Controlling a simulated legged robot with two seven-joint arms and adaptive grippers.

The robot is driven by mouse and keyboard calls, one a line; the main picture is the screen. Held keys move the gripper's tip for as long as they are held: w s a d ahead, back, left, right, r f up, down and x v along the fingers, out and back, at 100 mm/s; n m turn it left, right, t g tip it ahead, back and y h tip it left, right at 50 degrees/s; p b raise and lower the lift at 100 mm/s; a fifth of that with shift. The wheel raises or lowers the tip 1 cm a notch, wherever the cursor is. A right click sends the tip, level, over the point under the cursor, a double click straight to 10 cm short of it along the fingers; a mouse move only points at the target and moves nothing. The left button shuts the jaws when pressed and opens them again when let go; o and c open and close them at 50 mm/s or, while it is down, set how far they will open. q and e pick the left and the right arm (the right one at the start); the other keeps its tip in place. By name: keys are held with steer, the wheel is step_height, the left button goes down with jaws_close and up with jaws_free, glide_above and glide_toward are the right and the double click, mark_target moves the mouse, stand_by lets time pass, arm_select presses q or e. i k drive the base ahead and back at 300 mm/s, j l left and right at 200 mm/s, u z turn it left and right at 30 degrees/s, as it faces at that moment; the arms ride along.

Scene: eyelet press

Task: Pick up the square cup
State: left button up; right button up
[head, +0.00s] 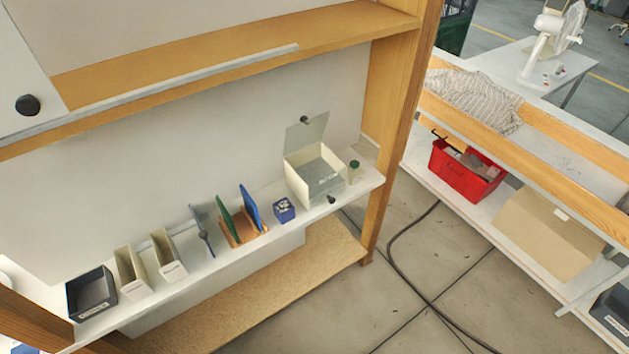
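A small blue square cup (285,211) stands upright on the white shelf (230,251), right of the middle of its row. Small light-coloured bits show in its open top, too small to make out. To its left is a wooden rack (241,237) holding a green panel and a blue panel upright. To its right is a cream box (299,180) with its lid raised. Neither of my grippers is in the head view.
Cream upright holders (131,272) and a dark bin (92,294) stand at the shelf's left. A small dark-green cylinder (354,171) stands near its right end. An upper wooden shelf (230,57) overhangs, and a wooden post (398,120) bounds the right.

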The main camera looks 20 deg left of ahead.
mark_target(284, 210)
steer(key=u, duration=0.6)
steer(key=i+l+u, duration=0.2)
steer(key=u, duration=0.2)
steer(key=i+l+u, duration=0.1)
steer(key=l+u, duration=0.3)
steer(key=i+l+u, duration=0.1)
steer(key=l+u, duration=0.65)
